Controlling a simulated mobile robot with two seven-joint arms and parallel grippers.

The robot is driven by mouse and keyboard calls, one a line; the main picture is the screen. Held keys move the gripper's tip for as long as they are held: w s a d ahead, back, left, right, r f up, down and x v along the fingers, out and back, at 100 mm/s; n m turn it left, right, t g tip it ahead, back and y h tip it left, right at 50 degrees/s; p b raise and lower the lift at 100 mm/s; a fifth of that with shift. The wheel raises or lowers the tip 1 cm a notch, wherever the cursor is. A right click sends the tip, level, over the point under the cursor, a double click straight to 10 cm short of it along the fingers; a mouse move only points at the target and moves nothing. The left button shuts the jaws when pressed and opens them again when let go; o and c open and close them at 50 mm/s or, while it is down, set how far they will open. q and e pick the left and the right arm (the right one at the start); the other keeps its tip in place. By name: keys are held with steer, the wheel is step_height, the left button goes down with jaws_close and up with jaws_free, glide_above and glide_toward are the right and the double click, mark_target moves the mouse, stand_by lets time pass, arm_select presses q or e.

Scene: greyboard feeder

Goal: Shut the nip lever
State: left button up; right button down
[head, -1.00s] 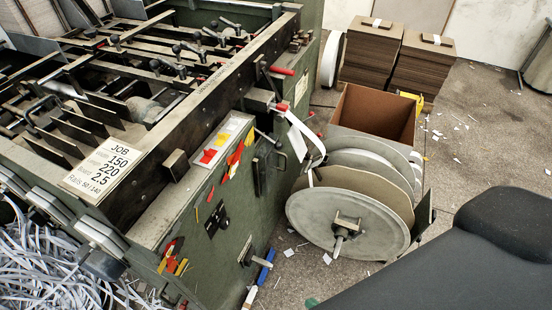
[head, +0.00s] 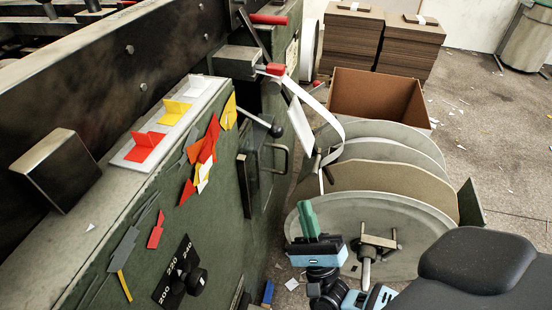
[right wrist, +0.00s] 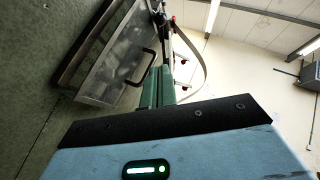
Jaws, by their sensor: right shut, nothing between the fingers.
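A lever with a red grip (head: 272,69) sticks out from a grey metal block (head: 228,62) at the machine's corner, where the white strip (head: 328,118) passes. A second lever with a black ball knob (head: 275,130) slants down from the green side below it. I cannot tell for sure which is the nip lever. My right gripper (head: 306,208) points upward in front of the reel, below and apart from both levers. Its green fingers are together and empty; they also show in the right wrist view (right wrist: 158,85). My left gripper is not in view.
A large reel (head: 420,225) stands just behind my right gripper. An open cardboard box (head: 375,98) and stacks of greyboard (head: 350,40) lie beyond it. A dark handle (head: 279,158) projects from the machine's green side. A black padded shape (head: 475,262) fills the lower right.

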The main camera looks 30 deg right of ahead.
steer(key=shift+w+d+m+h, duration=0.3)
steer(key=shift+d+m+h, duration=0.05)
steer(key=shift+m+h, duration=0.45)
steer(key=s+a+r+p+x, duration=0.1)
steer(key=a+x, duration=0.1)
steer(key=x, duration=1)
steer(key=shift+w+r, duration=0.3)
steer(key=shift+r, duration=0.15)
steer(key=shift+a, duration=0.15)
